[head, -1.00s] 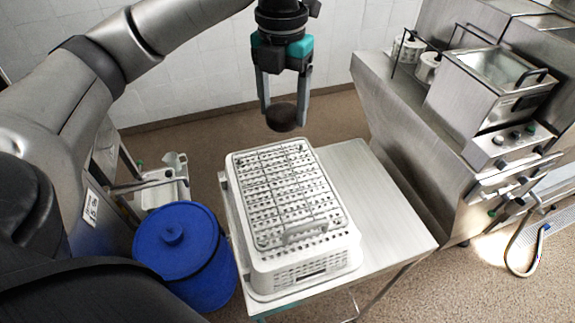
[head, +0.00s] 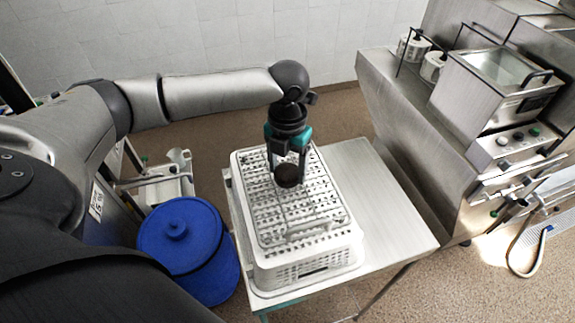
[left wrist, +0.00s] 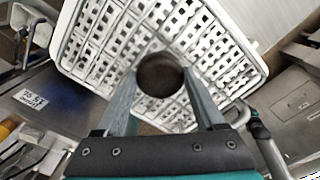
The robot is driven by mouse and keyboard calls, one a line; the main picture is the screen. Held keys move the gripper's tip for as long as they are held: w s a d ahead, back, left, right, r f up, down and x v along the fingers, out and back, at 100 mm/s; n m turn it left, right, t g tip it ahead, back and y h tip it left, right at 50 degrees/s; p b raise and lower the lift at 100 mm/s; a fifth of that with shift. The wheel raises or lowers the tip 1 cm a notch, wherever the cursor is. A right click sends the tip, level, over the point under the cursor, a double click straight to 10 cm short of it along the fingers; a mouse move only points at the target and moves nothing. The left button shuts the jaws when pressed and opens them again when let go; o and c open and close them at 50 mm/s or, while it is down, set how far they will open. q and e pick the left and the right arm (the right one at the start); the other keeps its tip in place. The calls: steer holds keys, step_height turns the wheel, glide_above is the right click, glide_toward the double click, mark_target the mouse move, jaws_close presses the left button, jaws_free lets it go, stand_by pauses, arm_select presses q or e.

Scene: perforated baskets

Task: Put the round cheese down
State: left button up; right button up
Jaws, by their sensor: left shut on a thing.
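The round cheese (head: 288,175) is a small dark brown disc. My left gripper (head: 287,168) is shut on it, over the far half of the white perforated basket (head: 305,262). In the left wrist view the cheese (left wrist: 160,75) sits between the two grey fingers, with the basket (left wrist: 100,35) behind it. I cannot tell whether the cheese touches the basket's top or hangs just above it. My right gripper is not in view.
The basket stands on a steel table (head: 385,215) with bare room on its right. A blue lidded bin (head: 185,245) stands left of the table. A steel fryer unit (head: 490,85) stands at the right.

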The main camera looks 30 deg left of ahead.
mark_target(287, 171)
arm_select(q)
steer(key=o, duration=1.4)
steer(key=shift+f, duration=0.15)
step_height(287, 171, up, 12)
steer(key=b, duration=0.1)
steer(key=shift+r, duration=0.2)
